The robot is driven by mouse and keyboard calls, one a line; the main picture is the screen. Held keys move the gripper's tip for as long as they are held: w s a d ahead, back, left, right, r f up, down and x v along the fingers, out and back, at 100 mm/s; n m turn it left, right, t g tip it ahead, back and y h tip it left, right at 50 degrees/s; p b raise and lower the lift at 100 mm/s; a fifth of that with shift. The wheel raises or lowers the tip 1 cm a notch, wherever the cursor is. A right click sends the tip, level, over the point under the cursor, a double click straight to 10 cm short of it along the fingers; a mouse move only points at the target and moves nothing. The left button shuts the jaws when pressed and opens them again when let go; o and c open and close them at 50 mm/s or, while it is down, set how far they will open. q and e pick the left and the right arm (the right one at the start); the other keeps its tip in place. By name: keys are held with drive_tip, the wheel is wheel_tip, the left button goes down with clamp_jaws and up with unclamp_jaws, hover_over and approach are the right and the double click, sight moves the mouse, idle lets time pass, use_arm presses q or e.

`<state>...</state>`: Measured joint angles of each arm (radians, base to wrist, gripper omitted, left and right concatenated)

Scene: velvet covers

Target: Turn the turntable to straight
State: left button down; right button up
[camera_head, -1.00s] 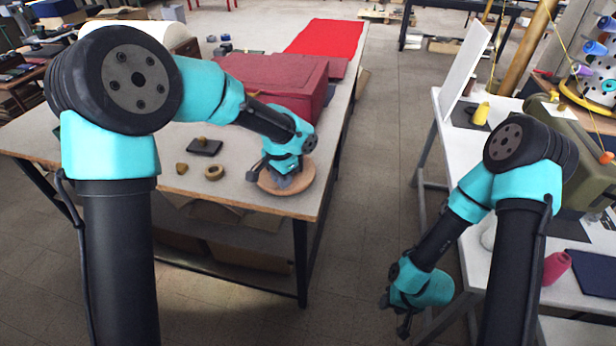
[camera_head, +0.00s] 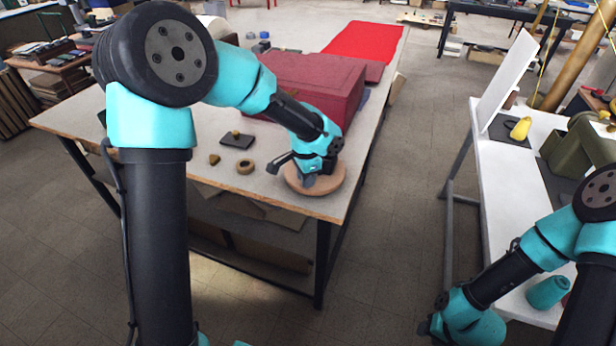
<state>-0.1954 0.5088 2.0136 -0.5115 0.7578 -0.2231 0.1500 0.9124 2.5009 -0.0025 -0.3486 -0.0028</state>
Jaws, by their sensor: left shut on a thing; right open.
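The turntable (camera_head: 333,183) is a round, tan wooden disc near the right front corner of the left table. My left gripper (camera_head: 309,181) reaches down onto it from above and is shut at its top. The wrist covers the middle of the disc, so the exact part held is hidden. The disc's marking, if any, cannot be made out. My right gripper (camera_head: 427,327) is low at the bottom right, beside the white table and away from the turntable. It is open, though its fingers are small and dark here.
On the left table (camera_head: 200,165) lie a dark pad with a knob (camera_head: 237,140), a wooden ring (camera_head: 246,167) and a small tan block (camera_head: 214,159). A dark red box (camera_head: 315,85) stands just behind the turntable. The white table (camera_head: 500,190) is across a clear aisle.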

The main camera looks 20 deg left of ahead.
use_arm(q)
drive_tip(key=c, duration=0.9)
unclamp_jaws()
drive_tip(key=shift+c, duration=0.2)
wheel_tip(320, 180, up, 17)
drive_tip(key=shift+r, duration=0.2)
